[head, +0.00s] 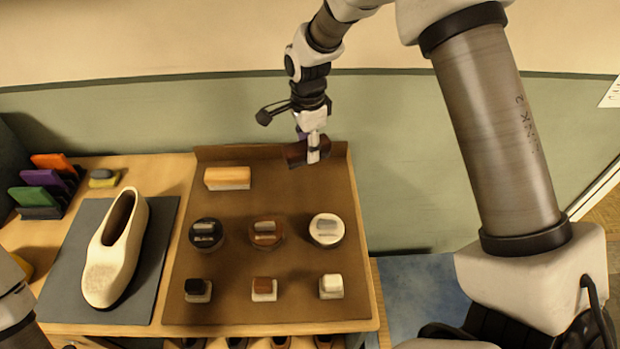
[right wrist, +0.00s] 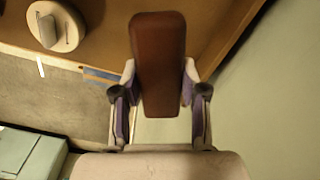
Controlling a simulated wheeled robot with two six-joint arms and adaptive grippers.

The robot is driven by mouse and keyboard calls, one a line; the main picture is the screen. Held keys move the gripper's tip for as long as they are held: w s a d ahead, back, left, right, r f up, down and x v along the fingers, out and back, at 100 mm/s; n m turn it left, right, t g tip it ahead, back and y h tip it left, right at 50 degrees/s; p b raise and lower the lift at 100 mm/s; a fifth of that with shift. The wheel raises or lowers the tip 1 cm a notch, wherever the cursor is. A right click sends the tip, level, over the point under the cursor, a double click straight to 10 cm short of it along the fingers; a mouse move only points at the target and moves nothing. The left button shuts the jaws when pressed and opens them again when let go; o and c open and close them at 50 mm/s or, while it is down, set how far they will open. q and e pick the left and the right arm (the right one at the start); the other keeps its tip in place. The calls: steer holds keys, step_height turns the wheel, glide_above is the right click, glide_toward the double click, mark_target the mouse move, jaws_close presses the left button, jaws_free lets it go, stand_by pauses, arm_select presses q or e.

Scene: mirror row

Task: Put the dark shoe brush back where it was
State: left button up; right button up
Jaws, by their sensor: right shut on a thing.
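My right gripper (head: 313,146) is shut on the dark brown shoe brush (head: 296,153), gripping it across its narrow width. In the head view the brush shows over the back right part of the brown tray (head: 350,290), in front of the tray's back rim. In the right wrist view the brush (right wrist: 158,65) sits between the two finger pads, long side pointing away from the palm. I cannot tell its exact height over the tray. A light brush with an orange-tan top (head: 228,178) lies at the tray's back left. My left gripper is out of view.
On the tray stand a black tin (head: 206,234), a brown tin (head: 266,234) and a white tin (head: 327,230), with small daubers in front. A cream shoe (head: 116,250) lies on a grey mat (head: 60,275) at left. The tray's back middle is bare.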

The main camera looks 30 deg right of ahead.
steer(key=f, duration=0.2)
steer(key=f+p, duration=0.1)
steer(key=f, duration=0.2)
steer(key=f+p, duration=0.1)
steer(key=f, duration=0.2)
steer(key=shift+d, duration=0.4)
steer(key=shift+a+f, duration=0.15)
steer(key=shift+f, duration=0.35)
steer(key=o, duration=1.2)
step_height(320, 180, up, 11)
steer(key=b, duration=0.3)
steer(key=shift+r, duration=0.65)
